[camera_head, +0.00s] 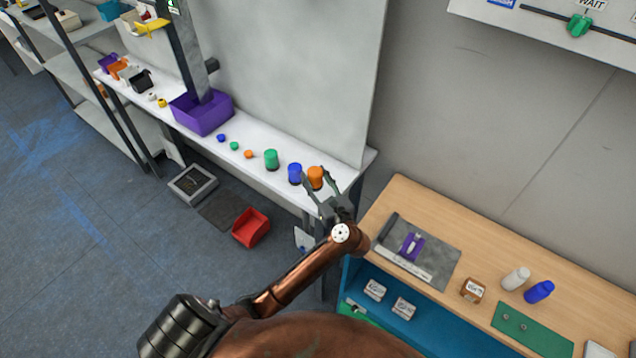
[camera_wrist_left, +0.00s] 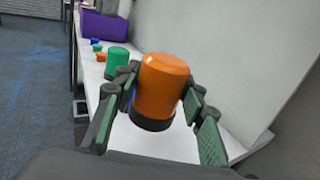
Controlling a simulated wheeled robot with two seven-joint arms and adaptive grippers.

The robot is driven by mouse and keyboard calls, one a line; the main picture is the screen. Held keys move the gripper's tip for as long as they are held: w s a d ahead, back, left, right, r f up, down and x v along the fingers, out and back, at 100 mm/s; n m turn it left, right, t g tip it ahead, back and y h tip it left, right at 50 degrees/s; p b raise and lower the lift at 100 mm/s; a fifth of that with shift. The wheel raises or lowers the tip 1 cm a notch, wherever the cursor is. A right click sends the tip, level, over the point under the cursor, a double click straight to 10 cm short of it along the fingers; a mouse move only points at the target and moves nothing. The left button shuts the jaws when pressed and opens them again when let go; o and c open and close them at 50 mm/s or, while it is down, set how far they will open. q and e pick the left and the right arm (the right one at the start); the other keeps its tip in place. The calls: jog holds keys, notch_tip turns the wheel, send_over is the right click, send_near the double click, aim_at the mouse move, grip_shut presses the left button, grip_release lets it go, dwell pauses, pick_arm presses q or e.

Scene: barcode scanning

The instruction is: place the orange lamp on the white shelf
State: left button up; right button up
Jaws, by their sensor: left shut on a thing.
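The orange lamp (camera_head: 316,176), a cylinder with a dark base, is at the near right end of the white shelf (camera_head: 356,160). My left gripper (camera_head: 318,187) is shut on it. In the left wrist view the lamp (camera_wrist_left: 162,84) stands roughly upright between the two green-padded fingers. I cannot tell whether its base touches the shelf (camera_wrist_left: 158,143). My right gripper is not in view.
A blue lamp (camera_head: 295,173) and a green lamp (camera_head: 271,159) stand left of the orange one. Small coloured buttons and a purple bin (camera_head: 201,117) follow along the shelf. A wooden workbench (camera_head: 425,200) is at right; a red bin (camera_head: 251,228) is on the floor.

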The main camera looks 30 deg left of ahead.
aim_at(318, 184)
pick_arm(q)
jog(key=shift+w+f, duration=0.9)
jog(key=shift+f, duration=0.15)
jog(key=f, duration=0.3)
jog(key=shift+w+a+f, duration=0.1)
jog(key=shift+w+f, duration=0.1)
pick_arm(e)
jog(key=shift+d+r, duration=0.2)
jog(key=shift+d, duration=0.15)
pick_arm(q)
jog(key=shift+f, duration=0.2)
jog(key=o, duration=1.2)
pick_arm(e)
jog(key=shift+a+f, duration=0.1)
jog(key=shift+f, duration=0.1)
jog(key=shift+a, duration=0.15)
